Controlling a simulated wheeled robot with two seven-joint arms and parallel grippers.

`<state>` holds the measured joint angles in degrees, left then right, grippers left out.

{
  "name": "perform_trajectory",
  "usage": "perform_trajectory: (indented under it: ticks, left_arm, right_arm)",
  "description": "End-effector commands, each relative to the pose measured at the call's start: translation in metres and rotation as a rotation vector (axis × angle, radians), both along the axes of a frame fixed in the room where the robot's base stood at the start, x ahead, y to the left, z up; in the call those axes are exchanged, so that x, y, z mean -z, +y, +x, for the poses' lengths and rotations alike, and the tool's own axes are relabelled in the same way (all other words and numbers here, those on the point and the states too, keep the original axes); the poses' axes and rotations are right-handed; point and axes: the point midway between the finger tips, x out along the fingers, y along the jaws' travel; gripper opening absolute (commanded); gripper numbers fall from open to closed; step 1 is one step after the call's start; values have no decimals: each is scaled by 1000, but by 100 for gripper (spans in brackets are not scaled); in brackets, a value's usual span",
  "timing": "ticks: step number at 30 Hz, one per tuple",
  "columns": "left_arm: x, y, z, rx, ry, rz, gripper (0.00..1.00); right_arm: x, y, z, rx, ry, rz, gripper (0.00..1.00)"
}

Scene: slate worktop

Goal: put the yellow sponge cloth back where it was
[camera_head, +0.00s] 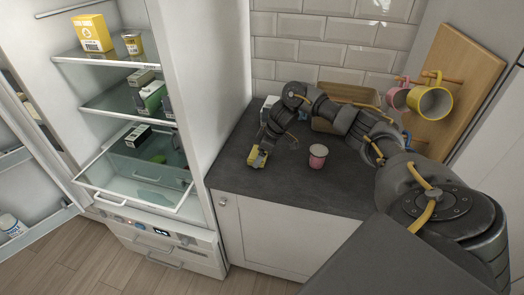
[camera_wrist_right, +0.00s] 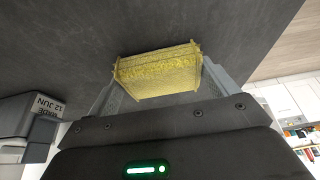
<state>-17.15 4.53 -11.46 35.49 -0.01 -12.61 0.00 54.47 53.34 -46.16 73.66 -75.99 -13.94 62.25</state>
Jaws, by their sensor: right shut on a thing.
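The yellow sponge cloth (camera_head: 256,158) is held between the fingers of my right gripper (camera_head: 261,150), over the left front part of the slate worktop (camera_head: 290,185). In the right wrist view the cloth (camera_wrist_right: 160,72) spans the gap between both fingers of the right gripper (camera_wrist_right: 165,85). I cannot tell whether the cloth touches the worktop. My left gripper is in neither view.
A pink tub (camera_head: 317,157) stands to the right of the gripper. A wooden box (camera_head: 345,92) is at the back, partly behind my arm. A yellow mug (camera_head: 432,102) and a pink mug (camera_head: 397,98) hang on a wooden board. The fridge (camera_head: 185,70) stands open at left.

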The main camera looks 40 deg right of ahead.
Motion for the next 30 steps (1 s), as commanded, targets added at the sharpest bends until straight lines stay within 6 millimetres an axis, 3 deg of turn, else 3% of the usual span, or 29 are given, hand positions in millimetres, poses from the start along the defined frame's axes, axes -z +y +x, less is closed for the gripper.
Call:
perform_trajectory:
  ticks: [9,10,13,23,30]
  left_arm:
    - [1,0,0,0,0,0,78]
    - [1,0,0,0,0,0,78]
    - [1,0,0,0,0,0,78]
    - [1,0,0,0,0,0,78]
    - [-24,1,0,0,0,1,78]
  right_arm:
    - [4,0,0,1,0,0,68]
    - [3,0,0,0,0,0,88]
    - [3,0,0,0,0,0,100]
    - [-1,0,0,0,-1,0,100]
    - [-25,-1,0,-4,0,1,100]
